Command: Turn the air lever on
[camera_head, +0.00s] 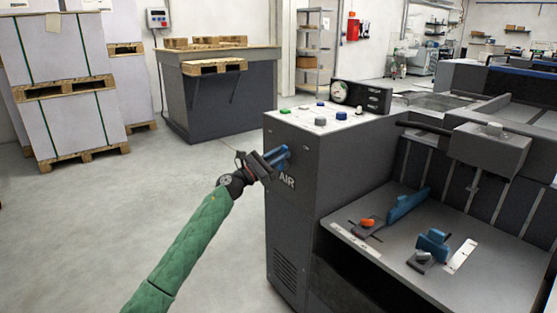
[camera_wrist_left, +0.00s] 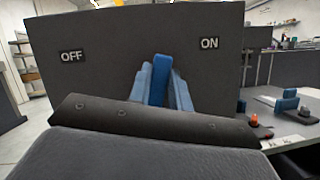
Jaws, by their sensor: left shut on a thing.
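The air lever (camera_wrist_left: 160,78) is a blue bar on the dark side panel of the machine (camera_head: 315,205). In the left wrist view it stands upright between the OFF label (camera_wrist_left: 72,56) on the left and the ON label (camera_wrist_left: 209,43) on the right. My left gripper (camera_head: 277,156) is at this panel, just above the AIR label (camera_head: 287,181), and is shut on the lever with a finger on each side. The fingers and wrist hide the lever's lower part and pivot. My right gripper is not in view.
The machine's top has coloured buttons (camera_head: 320,121) and a round gauge (camera_head: 339,92). To the right, a flat feed table (camera_head: 390,260) carries blue guides, one with an orange knob (camera_head: 367,222). Stacked pallets (camera_head: 65,80) stand far left. The floor left of the machine is clear.

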